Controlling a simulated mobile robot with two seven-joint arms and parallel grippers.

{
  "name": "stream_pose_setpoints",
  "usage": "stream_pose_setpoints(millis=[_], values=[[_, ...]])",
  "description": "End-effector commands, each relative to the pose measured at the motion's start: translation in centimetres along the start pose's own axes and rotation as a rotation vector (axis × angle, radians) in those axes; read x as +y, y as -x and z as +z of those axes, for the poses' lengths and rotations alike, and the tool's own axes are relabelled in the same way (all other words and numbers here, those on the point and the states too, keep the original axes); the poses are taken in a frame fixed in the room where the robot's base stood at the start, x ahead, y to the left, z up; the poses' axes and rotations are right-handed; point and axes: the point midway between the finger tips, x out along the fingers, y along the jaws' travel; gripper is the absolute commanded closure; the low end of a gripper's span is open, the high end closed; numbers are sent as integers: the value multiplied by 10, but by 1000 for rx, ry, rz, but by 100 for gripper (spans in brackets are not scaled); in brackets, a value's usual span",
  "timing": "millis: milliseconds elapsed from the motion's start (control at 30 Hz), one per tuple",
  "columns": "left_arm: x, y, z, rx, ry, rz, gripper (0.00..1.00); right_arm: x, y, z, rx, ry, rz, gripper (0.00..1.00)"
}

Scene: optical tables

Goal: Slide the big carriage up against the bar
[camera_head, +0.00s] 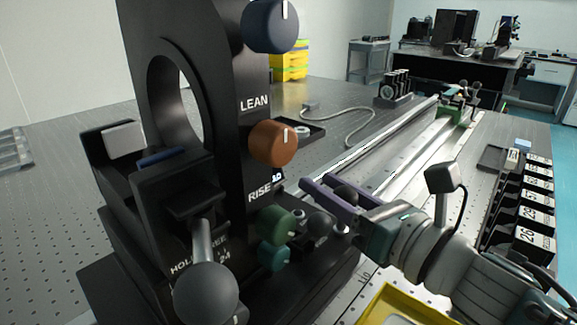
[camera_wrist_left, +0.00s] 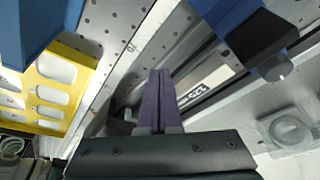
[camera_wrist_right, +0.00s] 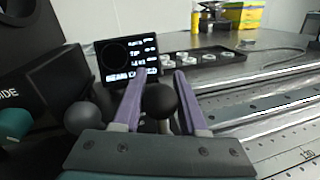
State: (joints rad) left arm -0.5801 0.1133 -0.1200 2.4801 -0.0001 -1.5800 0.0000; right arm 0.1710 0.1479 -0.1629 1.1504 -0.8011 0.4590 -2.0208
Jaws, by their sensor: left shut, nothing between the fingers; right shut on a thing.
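A tall black mount (camera_head: 222,165) with a round opening and dials marked LEAN and RISE fills the left of the head view. I cannot tell whether it is the big carriage. My right gripper (camera_head: 325,190) is just right of it, with purple fingers shut on a black ball knob (camera_head: 346,194). The knob also shows between the fingers in the right wrist view (camera_wrist_right: 159,101). What the knob is fixed to is hidden. My left gripper (camera_wrist_left: 160,80) is shut and empty over a metal rail (camera_wrist_left: 205,85) in the left wrist view. I cannot pick out the bar for certain.
A long rail (camera_head: 410,155) runs to the back right with a green-based holder (camera_head: 458,112) at its far end. Numbered black boxes (camera_head: 525,210) line the right. A yellow tray (camera_head: 405,305) lies in front. A small lit screen (camera_wrist_right: 127,60) stands behind the right gripper.

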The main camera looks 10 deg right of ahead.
Motion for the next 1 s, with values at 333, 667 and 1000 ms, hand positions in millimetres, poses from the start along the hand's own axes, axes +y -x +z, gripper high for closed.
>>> stream_pose_setpoints(millis=[333,667,1000], values=[[-1,2,-1,0,-2,-1,100,30,6,-6,-2,-6,8,100],[-3,1,0,-1,-9,-8,100,67,13,-12,-2,-2,0,100],[-3,1,0,-1,-11,-8,100,65,13,-13,0,1,-2,44]])
